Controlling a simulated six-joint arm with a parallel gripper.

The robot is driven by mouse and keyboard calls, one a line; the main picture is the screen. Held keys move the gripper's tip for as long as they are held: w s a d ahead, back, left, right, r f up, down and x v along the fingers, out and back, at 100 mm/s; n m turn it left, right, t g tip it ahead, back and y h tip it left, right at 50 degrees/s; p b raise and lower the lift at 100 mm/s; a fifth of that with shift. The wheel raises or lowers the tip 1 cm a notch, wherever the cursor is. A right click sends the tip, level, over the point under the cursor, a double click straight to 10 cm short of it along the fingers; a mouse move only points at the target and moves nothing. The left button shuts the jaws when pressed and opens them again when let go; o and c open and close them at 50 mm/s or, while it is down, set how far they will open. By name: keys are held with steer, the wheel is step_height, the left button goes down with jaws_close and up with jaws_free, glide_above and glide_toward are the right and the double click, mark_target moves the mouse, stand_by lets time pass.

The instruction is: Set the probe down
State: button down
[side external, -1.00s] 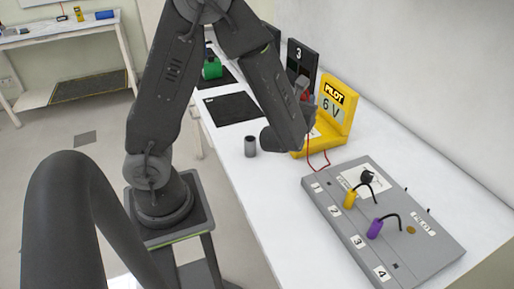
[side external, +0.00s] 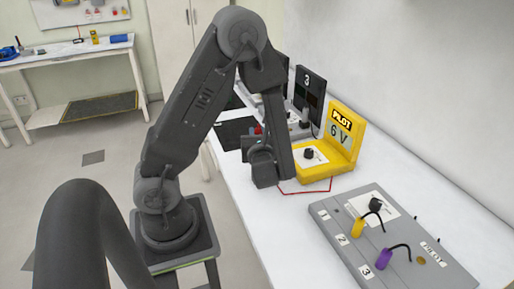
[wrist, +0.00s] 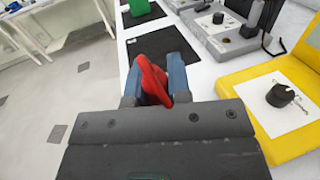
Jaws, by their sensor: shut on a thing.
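My gripper (wrist: 155,72) is shut on the red probe (wrist: 152,82), which sits between the two blue-grey fingers in the wrist view. In the side view my gripper (side external: 253,142) is above the bench, left of the yellow PILOT 6 V meter (side external: 338,150). Only a little red of the probe (side external: 258,130) shows there, and its tip is hidden. A thin red lead (side external: 312,190) runs along the bench from the meter towards my wrist. I cannot tell whether the probe touches anything.
A grey panel (side external: 345,228) with yellow and purple plugs lies at the front right. Grey units with a number 3 board (side external: 309,88) stand behind the meter. Black mats (wrist: 160,48) and a green object (wrist: 139,8) lie farther along. White bench (side external: 255,215) is clear in front.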

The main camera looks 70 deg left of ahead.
steer(key=shift+f, duration=1.95)
steer(key=shift+f, duration=0.15)
steer(key=c, duration=1.1)
jaws_free()
steer(key=shift+o, duration=0.2)
